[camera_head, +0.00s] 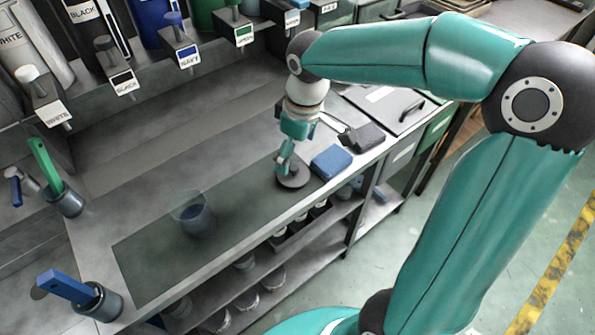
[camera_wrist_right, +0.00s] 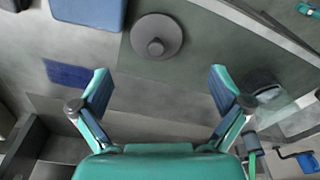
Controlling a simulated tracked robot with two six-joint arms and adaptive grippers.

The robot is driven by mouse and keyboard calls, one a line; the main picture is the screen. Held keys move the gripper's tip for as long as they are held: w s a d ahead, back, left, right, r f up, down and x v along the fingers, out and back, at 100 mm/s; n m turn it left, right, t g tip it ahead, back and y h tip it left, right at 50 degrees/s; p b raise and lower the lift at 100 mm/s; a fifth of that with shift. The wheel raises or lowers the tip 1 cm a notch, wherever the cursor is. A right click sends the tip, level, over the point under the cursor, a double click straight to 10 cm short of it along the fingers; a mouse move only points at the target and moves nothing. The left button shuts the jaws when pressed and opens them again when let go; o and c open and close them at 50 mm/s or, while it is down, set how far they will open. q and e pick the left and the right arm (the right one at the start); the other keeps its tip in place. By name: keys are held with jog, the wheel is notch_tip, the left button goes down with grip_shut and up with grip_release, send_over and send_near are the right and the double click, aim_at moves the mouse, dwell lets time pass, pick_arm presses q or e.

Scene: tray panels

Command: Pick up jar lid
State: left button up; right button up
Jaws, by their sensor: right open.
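The jar lid (camera_head: 293,177) is a dark grey disc with a small round knob, lying flat on the grey-green mat on the bench. It also shows in the right wrist view (camera_wrist_right: 157,28), top centre, knob facing me. My right gripper (camera_head: 284,163) is over the lid in the head view and hides part of it. In the wrist view my right gripper (camera_wrist_right: 160,76) has its two fingers spread wide, with nothing between them, and the lid appears ahead of them. A clear jar with dark contents (camera_head: 197,220) stands on the mat to the left. My left gripper is not in view.
A blue block (camera_head: 332,162) lies close to the right of the lid. Blue-handled (camera_head: 66,288) and green-handled (camera_head: 44,163) tools stand in cups at the left. Labelled dispensers line the back. The mat (camera_head: 150,265) is clear between jar and lid.

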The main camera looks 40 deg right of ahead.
aim_at(295, 169)
notch_tip(295, 169, down, 2)
jog(key=shift+w+f, duration=0.1)
jog(key=f, duration=0.5)
jog(key=shift+w+d, duration=0.15)
jog(key=shift+w, duration=0.2)
jog(key=c, duration=1)
jog(key=shift+s, duration=0.15)
jog(key=shift+c, duration=1.4)
jog(key=shift+f, duration=0.15)
